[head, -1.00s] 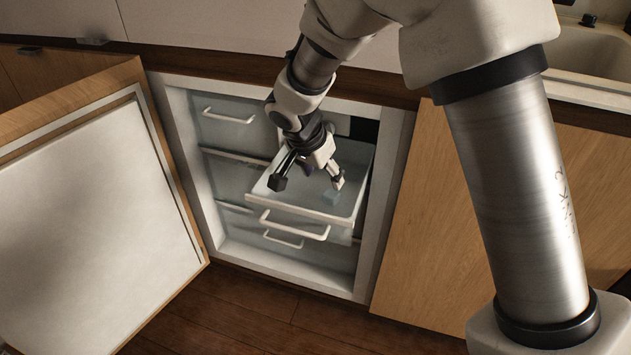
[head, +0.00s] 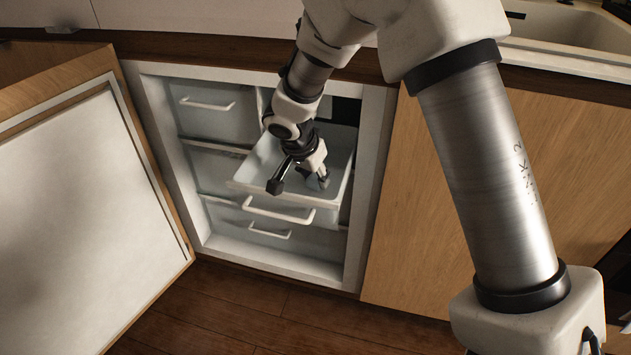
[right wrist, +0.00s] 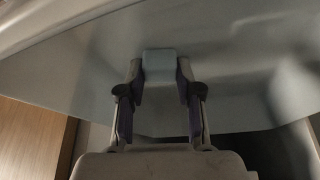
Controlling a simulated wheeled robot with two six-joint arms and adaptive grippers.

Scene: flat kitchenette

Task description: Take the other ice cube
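A small pale blue ice cube (right wrist: 159,65) lies on the drawer floor in the right wrist view, between the tips of my right gripper (right wrist: 160,85). In the head view my right gripper (head: 299,184) points down into the pulled-out drawer (head: 342,172). Its fingers are spread apart. The cube (head: 313,183) shows there as a small bluish patch close to the right-hand finger, partly hidden by it. I cannot tell whether a finger touches it. My left gripper is not in view.
The drawer belongs to a freezer with several closed drawers (head: 208,104). Its door (head: 80,190) stands open at the left. A wooden cabinet front (head: 410,190) is at the right, a sink (head: 570,35) above it.

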